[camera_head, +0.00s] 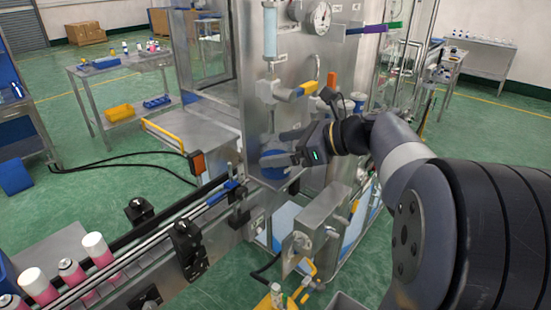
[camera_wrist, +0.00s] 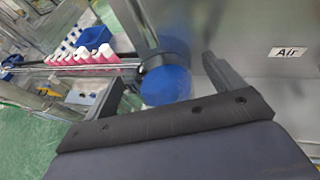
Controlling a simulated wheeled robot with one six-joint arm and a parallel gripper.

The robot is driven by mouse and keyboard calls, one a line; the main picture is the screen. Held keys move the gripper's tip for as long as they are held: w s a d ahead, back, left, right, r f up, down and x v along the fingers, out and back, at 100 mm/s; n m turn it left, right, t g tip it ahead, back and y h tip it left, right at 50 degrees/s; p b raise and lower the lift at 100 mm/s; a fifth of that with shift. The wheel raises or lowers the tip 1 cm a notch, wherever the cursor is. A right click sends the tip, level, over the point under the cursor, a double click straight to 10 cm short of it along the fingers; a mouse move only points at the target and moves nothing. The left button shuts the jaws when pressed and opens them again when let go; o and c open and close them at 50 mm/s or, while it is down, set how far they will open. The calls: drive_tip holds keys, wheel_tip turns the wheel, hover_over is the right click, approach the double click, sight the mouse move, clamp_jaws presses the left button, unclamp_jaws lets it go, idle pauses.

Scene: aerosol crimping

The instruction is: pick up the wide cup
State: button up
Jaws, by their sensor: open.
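My gripper (camera_head: 273,147) is open in front of the metal machine panel, pointing left in the head view. A round blue part (camera_head: 277,168) shows just below and beside its fingers. In the wrist view, a round blue face (camera_wrist: 166,85) appears between the two spread fingers of my gripper (camera_wrist: 167,72), with a dark rim behind it. I cannot tell whether it is the wide cup or a machine part. Nothing is clearly held. A small blue-topped cup-like thing (camera_head: 358,98) shows behind my wrist in the head view, partly hidden.
The steel machine (camera_head: 240,60) with its gauge (camera_head: 319,17) and valves stands close to my gripper. A conveyor (camera_head: 150,232) carries several pink cans (camera_head: 72,270) at lower left. A side table (camera_head: 120,66) stands at the back left. Green floor lies open between them.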

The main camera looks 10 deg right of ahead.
drive_tip(key=c, duration=1.1)
drive_tip(key=shift+c, duration=0.3)
drive_tip(key=shift+r, duration=0.15)
